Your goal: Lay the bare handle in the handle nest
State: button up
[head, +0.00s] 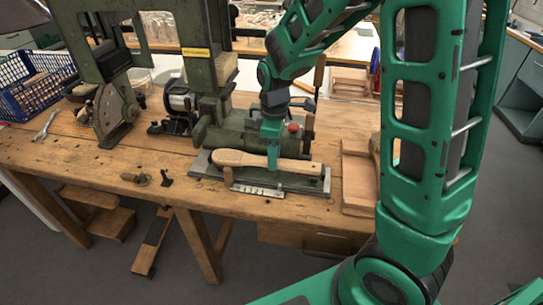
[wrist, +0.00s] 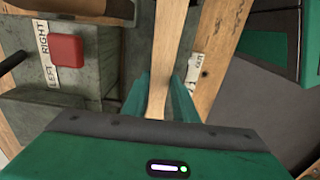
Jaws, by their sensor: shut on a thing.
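The bare handle (head: 240,159) is pale wood with a broad rounded end at left and a narrow end at right. It lies roughly level across the front of the green machine, over the metal base plate (head: 201,167). My gripper (head: 272,162) comes down from above and is shut on the handle's narrower part. In the wrist view the handle (wrist: 171,50) runs upward from between the green fingers (wrist: 163,102). I cannot make out the handle nest, nor tell whether the handle touches anything below it.
A red button (head: 293,128) sits on the machine behind the handle; it also shows in the wrist view (wrist: 66,50). A numbered strip (head: 247,189) is at the plate's front. A wooden tray (head: 358,178) stands at right. A blue crate (head: 35,85) is at far left.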

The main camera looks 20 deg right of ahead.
jog(key=shift+f, duration=0.35)
dwell(0.4)
jog(key=o, duration=1.6)
jog(key=shift+c, duration=0.2)
jog(key=shift+r, duration=0.1)
jog(key=shift+r, duration=3.4)
jog(key=shift+s, duration=0.1)
